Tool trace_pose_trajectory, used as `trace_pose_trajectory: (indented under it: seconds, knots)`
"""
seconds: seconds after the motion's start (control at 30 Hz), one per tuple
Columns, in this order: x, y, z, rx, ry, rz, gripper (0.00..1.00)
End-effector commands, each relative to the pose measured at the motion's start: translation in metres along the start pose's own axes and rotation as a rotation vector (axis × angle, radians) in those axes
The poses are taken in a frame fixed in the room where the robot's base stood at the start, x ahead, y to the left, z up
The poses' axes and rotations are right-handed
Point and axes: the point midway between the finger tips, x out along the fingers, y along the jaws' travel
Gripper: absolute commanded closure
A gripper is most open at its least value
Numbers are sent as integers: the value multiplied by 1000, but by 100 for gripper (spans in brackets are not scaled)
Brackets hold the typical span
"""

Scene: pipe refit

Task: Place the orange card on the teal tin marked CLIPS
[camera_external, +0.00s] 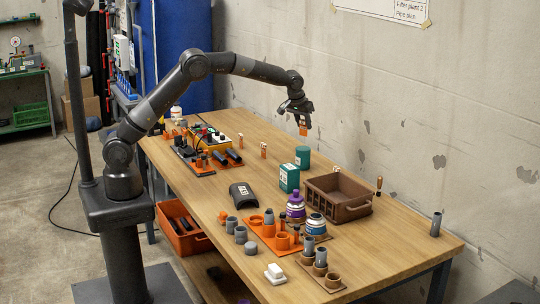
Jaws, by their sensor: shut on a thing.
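My gripper (302,122) is in the air above the far part of the wooden table, pointing down. It is shut on a small orange card (304,131), which hangs below the fingers. A teal box-shaped tin (289,178) with a pale label stands on the table below and nearer the camera. A teal round tin (303,157) stands just behind it, almost straight below the card, with a clear gap between. The lettering is too small to read, so I cannot tell which tin is marked CLIPS.
A brown crate (338,206) stands right of the tins. A dark curved piece (243,195) lies to the left. Orange trays with pipe parts fill the near end.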

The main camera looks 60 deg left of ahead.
Motion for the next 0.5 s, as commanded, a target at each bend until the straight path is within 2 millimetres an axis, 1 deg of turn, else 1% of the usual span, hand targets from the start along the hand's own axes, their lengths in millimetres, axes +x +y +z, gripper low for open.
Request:
trace_pose_trajectory:
  seconds: [0.03, 0.1, 0.2, 0.37, 0.5]
  knots:
    - [12, -8, -7, -4, 0, -1, 86]
    - [24, -15, -14, -2, -1, 0, 86]
    - [37, -24, -22, -1, -1, 0, 86]
    - [47, -30, -28, 0, 0, 1, 86]
    - [58, -30, -24, 1, -1, 1, 86]
